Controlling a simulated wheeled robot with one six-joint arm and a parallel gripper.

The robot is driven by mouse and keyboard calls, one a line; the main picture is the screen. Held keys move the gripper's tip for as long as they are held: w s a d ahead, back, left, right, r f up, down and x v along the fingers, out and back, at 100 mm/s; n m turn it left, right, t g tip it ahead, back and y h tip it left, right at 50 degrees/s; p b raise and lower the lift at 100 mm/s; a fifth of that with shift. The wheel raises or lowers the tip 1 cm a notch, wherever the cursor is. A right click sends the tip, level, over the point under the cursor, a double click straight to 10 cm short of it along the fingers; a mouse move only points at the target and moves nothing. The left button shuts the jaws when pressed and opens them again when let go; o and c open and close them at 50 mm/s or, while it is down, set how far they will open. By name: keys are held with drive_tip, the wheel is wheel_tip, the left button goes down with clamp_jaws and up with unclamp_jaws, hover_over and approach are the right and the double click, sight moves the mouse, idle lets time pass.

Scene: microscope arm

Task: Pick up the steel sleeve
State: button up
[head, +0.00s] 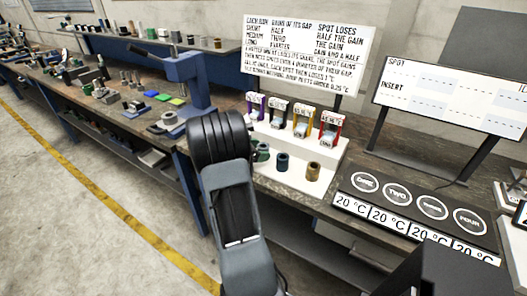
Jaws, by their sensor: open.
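Three small sleeves show on the white stepped stand (325,185): a green one (262,152) next to my arm, a dark blue-grey one (282,162) in the middle and a brass-coloured one (314,171) on the right. None shows a clear bare-steel finish, so I cannot tell which, if any, is the steel sleeve. My arm rises in front of the stand's left end and may hide more of it. The fingers of my gripper do not show. No sleeve is visibly held.
Behind the sleeves stand several coloured holders (302,118) with small displays. A text board (306,50) rises behind them. To the right lies a dark panel (410,205) with round numbered spots and 20 °C labels. A blue press (190,80) stands left of my arm.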

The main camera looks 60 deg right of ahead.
drive_tip(key=shift+x, duration=1.1)
drive_tip(key=shift+c, duration=0.3)
drive_tip(key=c, duration=1.1)
drive_tip(key=shift+r, duration=0.1)
drive_tip(key=shift+c, duration=0.2)
